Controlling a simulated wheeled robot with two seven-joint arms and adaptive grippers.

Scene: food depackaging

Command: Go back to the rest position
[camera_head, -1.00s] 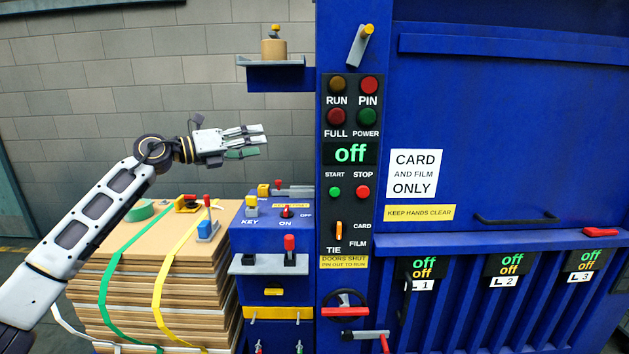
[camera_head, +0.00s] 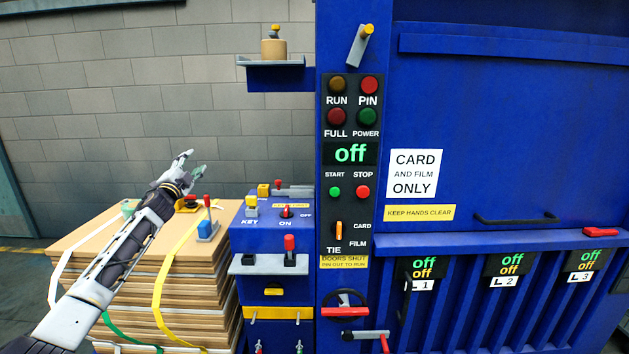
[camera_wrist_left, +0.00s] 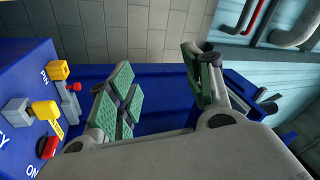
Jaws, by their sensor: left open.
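My left gripper (camera_head: 188,163) is open and empty in the head view, above the back of the stacked boards and in front of the grey wall. In the left wrist view its green-padded fingers (camera_wrist_left: 160,95) are spread with nothing between them. My left arm rises from the lower left, in front of the board stack (camera_head: 190,285). My right gripper is not in view.
A blue baler with a control panel (camera_head: 350,205) reading "off" fills the right. A blue control box (camera_head: 270,226) with a key and levers stands beside the stack. A small shelf (camera_head: 272,75) juts out above.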

